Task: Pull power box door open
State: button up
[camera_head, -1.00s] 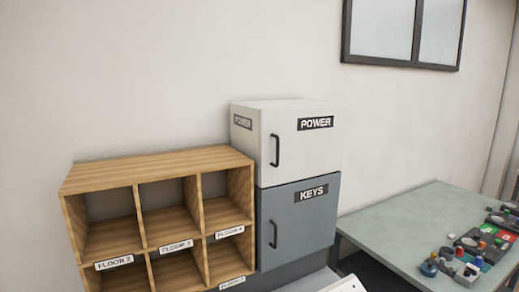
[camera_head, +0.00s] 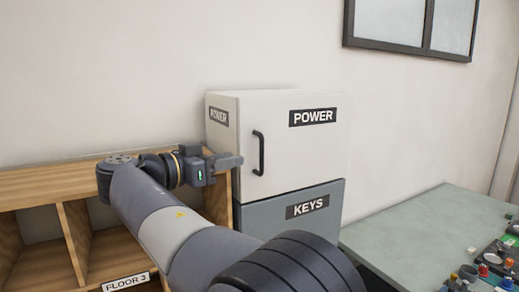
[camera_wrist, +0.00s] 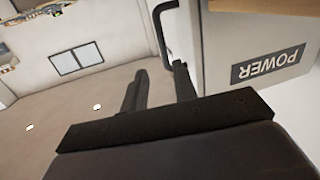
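The white power box (camera_head: 300,155) stands on the grey keys box, and its door looks shut. A dark vertical bar handle (camera_head: 258,153) is at the left side of the door. My gripper (camera_head: 232,161) is just left of the handle in the head view. In the wrist view my gripper (camera_wrist: 158,82) has its two fingers apart, with nothing visible between them. The handle (camera_wrist: 161,38) is just beyond the fingertips there, close to the right finger; I cannot tell whether they touch. The power box (camera_wrist: 240,50) shows upside down at the right.
The grey keys box (camera_head: 290,215) is directly below. A wooden pigeonhole shelf (camera_head: 45,180) stands at the left, under my arm. A green-grey table (camera_head: 420,225) with small coloured items is at the right. The wall (camera_head: 120,60) is behind.

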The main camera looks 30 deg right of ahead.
aim_at(260, 145)
jog(key=shift+m+h, duration=0.4)
jog(key=p+x, duration=0.1)
jog(key=x, duration=0.2)
jog(key=r+p+x, duration=0.1)
jog(key=x, duration=0.2)
jog(key=p+x, duration=0.1)
jog(key=x, duration=0.2)
jog(key=shift+w+d+r, duration=0.1)
jog(key=shift+w+r, duration=0.05)
jog(key=shift+w, duration=0.2)
jog(key=shift+w+d, duration=0.15)
jog(key=shift+d, duration=0.3)
grip_shut()
